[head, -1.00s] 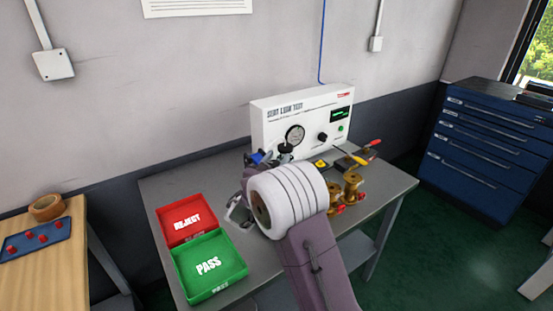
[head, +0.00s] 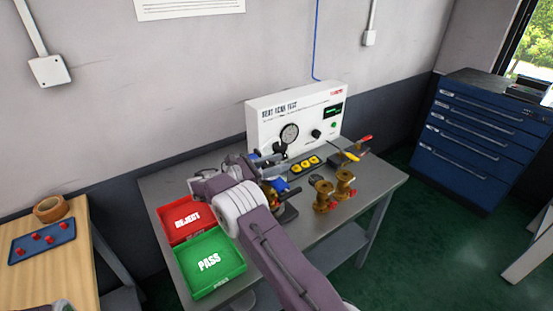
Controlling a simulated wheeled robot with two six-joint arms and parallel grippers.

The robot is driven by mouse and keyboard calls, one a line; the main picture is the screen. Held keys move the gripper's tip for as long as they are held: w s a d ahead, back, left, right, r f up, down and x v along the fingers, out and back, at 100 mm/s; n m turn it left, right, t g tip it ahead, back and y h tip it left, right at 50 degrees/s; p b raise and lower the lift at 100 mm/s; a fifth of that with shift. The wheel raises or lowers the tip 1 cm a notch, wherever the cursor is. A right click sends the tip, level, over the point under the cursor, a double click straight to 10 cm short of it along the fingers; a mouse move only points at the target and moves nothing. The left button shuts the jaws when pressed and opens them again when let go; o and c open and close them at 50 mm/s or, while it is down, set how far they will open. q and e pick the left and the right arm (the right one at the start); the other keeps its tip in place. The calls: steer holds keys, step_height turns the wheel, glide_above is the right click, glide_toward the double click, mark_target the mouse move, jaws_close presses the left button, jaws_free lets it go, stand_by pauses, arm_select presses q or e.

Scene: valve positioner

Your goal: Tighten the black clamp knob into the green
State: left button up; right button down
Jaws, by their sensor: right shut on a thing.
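My right gripper (head: 266,163) is over the left part of the grey bench, at the clamp fixture (head: 287,214) in front of the tester. It is shut on what appears to be the black clamp knob, which the fingers and wrist mostly hide. Blue and brass parts show around the fingers. I cannot make out the knob's angle or a green zone on the fixture. The white seat leak tester (head: 262,127) stands behind, with a round gauge (head: 289,133) and a small green-lit display (head: 333,111). My left gripper's fingers are out of view.
A red REJECT tray (head: 172,236) and a green PASS tray (head: 225,283) lie at the bench's left. Two brass valves (head: 323,192) with red parts stand right of the fixture. A black strip with yellow rounds (head: 305,164) and red-and-yellow-handled tools (head: 349,155) lie behind them.

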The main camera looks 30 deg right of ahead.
steer(key=shift+s+m+g, duration=0.15)
steer(key=shift+m+g, duration=0.35)
steer(key=shift+g, duration=0.3)
steer(key=c, duration=0.9)
jaws_free()
